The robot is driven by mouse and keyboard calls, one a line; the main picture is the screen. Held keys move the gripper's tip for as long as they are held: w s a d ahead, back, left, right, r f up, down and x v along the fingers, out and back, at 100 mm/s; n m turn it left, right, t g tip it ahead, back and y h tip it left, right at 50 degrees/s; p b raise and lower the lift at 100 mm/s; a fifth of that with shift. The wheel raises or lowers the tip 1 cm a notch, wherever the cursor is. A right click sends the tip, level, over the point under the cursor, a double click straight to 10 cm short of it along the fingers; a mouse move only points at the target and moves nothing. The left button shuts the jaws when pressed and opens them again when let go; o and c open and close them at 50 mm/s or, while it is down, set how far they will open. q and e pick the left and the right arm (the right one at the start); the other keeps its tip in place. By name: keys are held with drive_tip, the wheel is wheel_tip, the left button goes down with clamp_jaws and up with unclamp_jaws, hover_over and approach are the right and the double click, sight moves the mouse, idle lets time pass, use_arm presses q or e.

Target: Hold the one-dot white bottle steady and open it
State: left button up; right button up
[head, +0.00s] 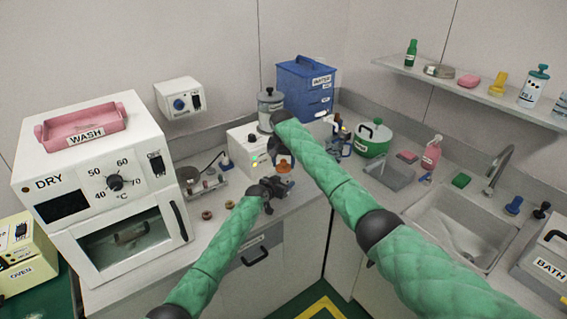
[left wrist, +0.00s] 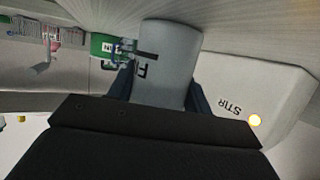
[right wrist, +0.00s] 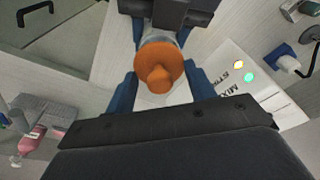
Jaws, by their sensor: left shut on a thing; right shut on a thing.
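The white bottle (left wrist: 168,65) stands between my left gripper's blue fingers (left wrist: 163,88) in the left wrist view. Part of a dark label shows on its side; no dot can be made out. In the right wrist view an orange cap (right wrist: 160,68) with a knob sits on top of the bottle, between my right gripper's blue fingers (right wrist: 163,88). The right gripper is shut on the cap from above; the left is shut on the bottle's body below. In the head view the orange cap (head: 284,163) shows small, and my grippers hide most of the bottle.
A white mixer box (head: 246,150) marked MIX and STIR, with lit lamps, stands close beside the bottle. A grey canister (head: 270,104) and a blue box (head: 306,85) stand behind. A white DRY oven (head: 105,175) is at left; a green pot (head: 372,140) is at right.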

sight(284, 160)
drive_tip(key=shift+r, duration=2)
use_arm(q)
drive_tip(key=o, duration=1.4)
drive_tip(key=shift+o, duration=0.2)
